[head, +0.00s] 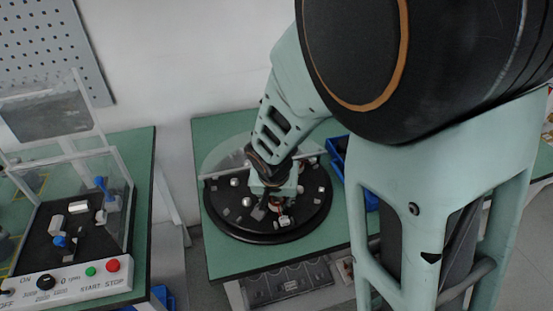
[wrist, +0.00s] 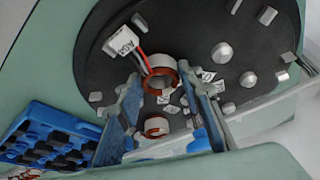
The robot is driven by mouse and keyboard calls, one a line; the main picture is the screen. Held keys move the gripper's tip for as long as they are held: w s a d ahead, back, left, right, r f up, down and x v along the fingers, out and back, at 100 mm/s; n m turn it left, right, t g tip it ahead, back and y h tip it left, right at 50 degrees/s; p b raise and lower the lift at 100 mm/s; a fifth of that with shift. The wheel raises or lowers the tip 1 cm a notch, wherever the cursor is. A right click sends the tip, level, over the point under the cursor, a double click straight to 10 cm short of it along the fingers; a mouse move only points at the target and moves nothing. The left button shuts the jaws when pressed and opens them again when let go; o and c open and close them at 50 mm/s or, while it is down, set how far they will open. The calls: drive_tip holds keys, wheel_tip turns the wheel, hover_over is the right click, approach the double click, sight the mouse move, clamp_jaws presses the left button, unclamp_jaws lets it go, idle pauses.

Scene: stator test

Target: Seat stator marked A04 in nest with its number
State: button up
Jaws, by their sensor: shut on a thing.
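My gripper (wrist: 160,75) reaches down over the round black plate (wrist: 92,62), its two blue-grey fingers on either side of a copper-and-white ring stator (wrist: 161,84). It is shut on this stator. Red, dark and white wires run from the stator to a white connector (wrist: 121,41), whose tilted mark looks like A04 but is small. A second copper ring (wrist: 156,126) shows lower between the fingers. In the head view my gripper (head: 270,190) is over the plate (head: 225,222), with a copper ring (head: 281,219) just in front. Nest numbers are too small to read.
Metal posts and blocks (wrist: 222,52) stand around the plate, with small marked tags (wrist: 206,76) near the stator. A blue bin (wrist: 45,125) stands beside the plate. A clear-walled test box (head: 75,275) is on the left table.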

drive_tip(key=o, duration=1.3)
drive_tip(key=shift+o, duration=0.2)
drive_tip(key=shift+r, duration=0.15)
drive_tip(key=v, duration=0.7)
drive_tip(key=shift+s+r, duration=0.1)
